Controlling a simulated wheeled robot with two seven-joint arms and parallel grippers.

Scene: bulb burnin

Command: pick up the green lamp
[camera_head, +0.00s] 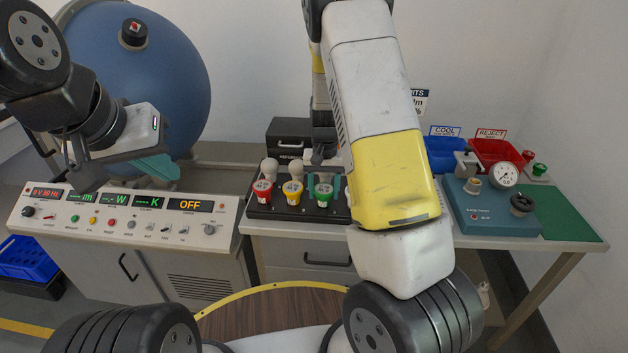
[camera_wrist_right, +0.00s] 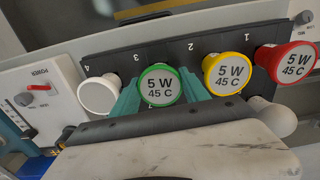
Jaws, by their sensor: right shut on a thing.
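The green lamp (camera_head: 323,198) is upright in the black numbered rack (camera_head: 258,211), to the right of the yellow lamp (camera_head: 293,192) and the red lamp (camera_head: 265,191). In the right wrist view the green lamp (camera_wrist_right: 160,86) shows a "5 W 45 C" top near number 3. My right gripper (camera_head: 323,185) is shut on the green lamp, with a teal finger on either side of it. My left gripper (camera_head: 156,167) is over the control console, away from the rack, seen side-on; its finger gap cannot be made out.
A white round-topped thing (camera_wrist_right: 99,95) is at the rack's number 4. The console (camera_head: 130,224) stands left, in front of a blue sphere (camera_head: 150,75). A blue gauge device (camera_head: 490,212), a blue bin (camera_head: 443,152) and a red bin (camera_head: 492,152) are on the right.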

